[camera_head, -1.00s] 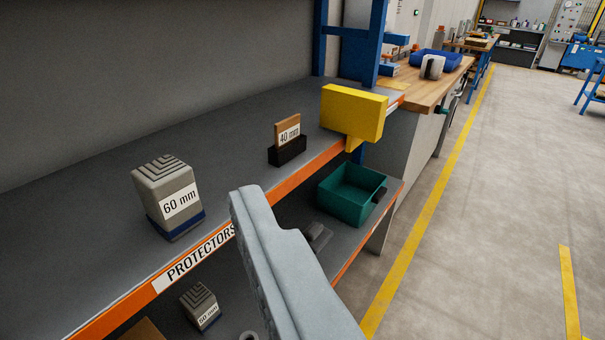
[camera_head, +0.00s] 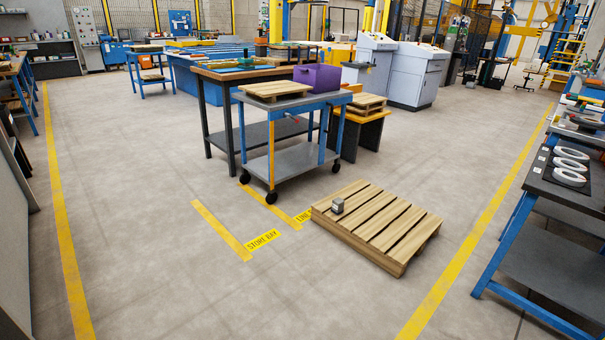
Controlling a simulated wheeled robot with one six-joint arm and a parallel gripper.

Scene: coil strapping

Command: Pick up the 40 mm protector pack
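No pack marked 40 mm shows in the current view. My gripper is not in view. The shelf with the PROTECTORS label is out of view.
A blue-framed cart (camera_head: 290,152) carries a purple bin (camera_head: 317,77) and a slatted board. A dark-topped bench (camera_head: 565,190) with several light rings stands at the right. Yellow lines mark the floor. The floor (camera_head: 140,215) at the left and front is clear.

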